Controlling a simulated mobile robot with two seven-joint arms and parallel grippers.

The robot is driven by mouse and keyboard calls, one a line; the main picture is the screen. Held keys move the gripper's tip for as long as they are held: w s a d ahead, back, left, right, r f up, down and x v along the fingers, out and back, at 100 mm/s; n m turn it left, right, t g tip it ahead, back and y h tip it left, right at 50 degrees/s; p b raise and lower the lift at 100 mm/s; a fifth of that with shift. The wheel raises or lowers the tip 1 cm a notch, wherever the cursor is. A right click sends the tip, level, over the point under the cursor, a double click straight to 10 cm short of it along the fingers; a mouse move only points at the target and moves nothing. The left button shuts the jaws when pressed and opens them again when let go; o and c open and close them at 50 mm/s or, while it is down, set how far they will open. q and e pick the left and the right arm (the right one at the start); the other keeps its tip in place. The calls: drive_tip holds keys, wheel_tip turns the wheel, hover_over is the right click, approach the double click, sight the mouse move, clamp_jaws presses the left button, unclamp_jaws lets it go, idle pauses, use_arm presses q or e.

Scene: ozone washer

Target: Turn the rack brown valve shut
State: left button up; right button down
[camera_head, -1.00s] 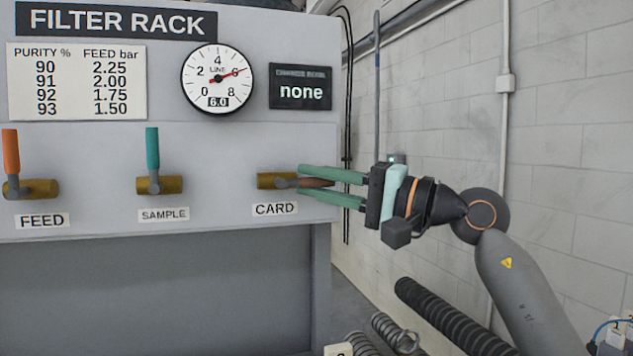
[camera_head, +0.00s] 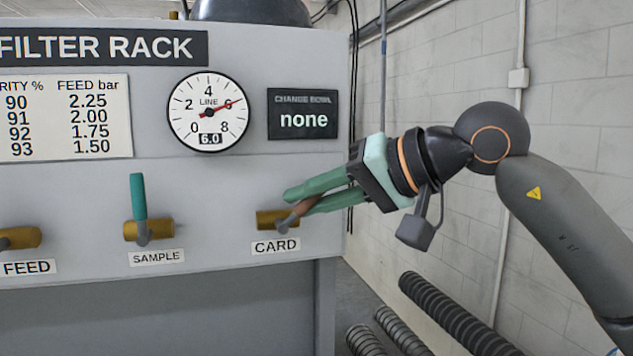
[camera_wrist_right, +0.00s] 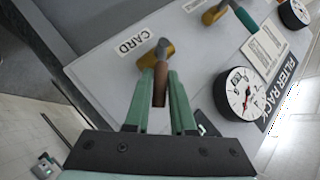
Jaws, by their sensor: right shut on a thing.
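The brown valve handle (camera_head: 304,206) belongs to the brass valve (camera_head: 270,219) above the CARD label (camera_head: 276,247) on the filter rack. The handle points up and to the right, tilted from level. My right gripper (camera_head: 298,200) comes in from the right and is shut on the handle, with one green finger on each side. The right wrist view also shows the brown handle (camera_wrist_right: 160,84) between the fingers, with the grey lever end and brass body beyond them. My left gripper is not in view.
The teal SAMPLE valve handle (camera_head: 138,196) stands upright to the left. The FEED valve (camera_head: 20,238) is cut off at the left edge. A gauge (camera_head: 208,112) reads about 6, and a display (camera_head: 303,113) reads none. Ribbed hoses (camera_head: 455,315) lie at lower right.

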drive_tip(key=h, duration=0.1)
drive_tip(key=a+r+n+h, duration=0.1)
drive_tip(key=h, duration=0.1)
drive_tip(key=a+n+h, duration=0.1)
drive_tip(key=shift+s+r+t+p, duration=0.2)
drive_tip(key=shift+s+t+p, duration=0.1)
drive_tip(key=shift+s+p, duration=0.1)
drive_tip(key=shift+s+a+n+h, duration=0.1)
drive_tip(key=shift+a+n+h, duration=0.35)
drive_tip(key=shift+h, duration=0.4)
drive_tip(key=shift+s+a+n+h, duration=0.1)
drive_tip(key=shift+a+n+h, duration=0.2)
drive_tip(key=shift+n+h, duration=0.4)
drive_tip(key=shift+t+h, duration=0.25)
drive_tip(key=shift+t, duration=0.05)
drive_tip(key=c, duration=0.8)
unclamp_jaws()
drive_tip(key=shift+o, duration=0.2)
drive_tip(key=shift+r, duration=0.1)
drive_tip(key=v, duration=1.2)
drive_tip(key=shift+r, duration=0.15)
drive_tip(key=shift+s+d, duration=0.1)
drive_tip(key=shift+s, duration=0.05)
